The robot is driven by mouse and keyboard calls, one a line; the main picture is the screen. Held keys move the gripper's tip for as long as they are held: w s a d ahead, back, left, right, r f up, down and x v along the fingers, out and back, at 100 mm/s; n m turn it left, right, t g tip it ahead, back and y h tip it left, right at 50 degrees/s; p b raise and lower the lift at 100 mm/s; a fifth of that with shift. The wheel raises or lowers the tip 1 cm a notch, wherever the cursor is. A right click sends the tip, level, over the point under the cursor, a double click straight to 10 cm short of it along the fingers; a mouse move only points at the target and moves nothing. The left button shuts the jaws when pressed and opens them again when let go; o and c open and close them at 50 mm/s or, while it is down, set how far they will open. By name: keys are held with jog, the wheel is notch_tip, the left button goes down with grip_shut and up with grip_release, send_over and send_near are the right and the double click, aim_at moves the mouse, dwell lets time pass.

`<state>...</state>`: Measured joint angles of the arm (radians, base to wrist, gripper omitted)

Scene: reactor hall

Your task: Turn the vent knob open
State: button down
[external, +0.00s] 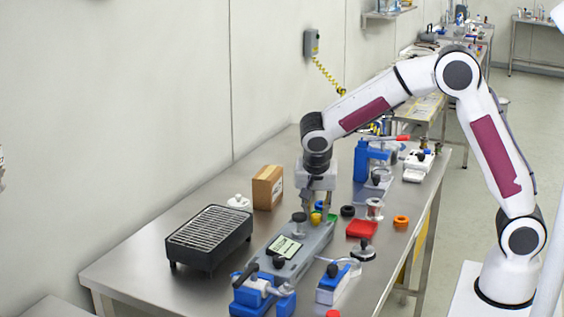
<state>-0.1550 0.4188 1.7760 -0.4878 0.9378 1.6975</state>
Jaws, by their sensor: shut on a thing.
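A long grey unit (313,247) lies on the steel table, with a pale display (285,247) on its top face. My gripper (318,209) points down over its far end, shut on a small yellow knob (316,218). The fingers hide part of this knob, and no label is readable, so I cannot tell how far it is turned. A black-topped knob (299,219) stands just left of the fingers, and another black knob (279,262) sits nearer the front.
A red block (362,229), an orange ring (401,222) and a spool (375,208) are close on the right. Blue devices (250,295) stand in front; a blue stand (361,161) is behind.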

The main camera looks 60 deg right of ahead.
dwell(0.3)
jog(key=shift+f, duration=0.1)
jog(key=c, duration=1.8)
grip_release()
jog(key=shift+s+d+n+t+y, duration=0.15)
jog(key=shift+n+t, duration=0.25)
jog(key=shift+n, duration=0.7)
jog(key=shift+s+a+n+t+y, duration=0.15)
jog(key=shift+n+t, duration=0.25)
jog(key=shift+n, duration=0.7)
jog(key=shift+d+n+t+y, duration=0.2)
jog(key=shift+n+t+y, duration=0.25)
jog(key=shift+n, duration=1.15)
jog(key=shift+n+y, duration=0.35)
jog(key=shift+n, duration=0.45)
jog(key=shift+d+n+t+y, duration=0.2)
jog(key=shift+n+y, duration=0.45)
jog(key=shift+n, duration=1)
jog(key=shift+d+n+t+y, duration=0.15)
jog(key=shift+n+y, duration=0.5)
jog(key=shift+n, duration=1)
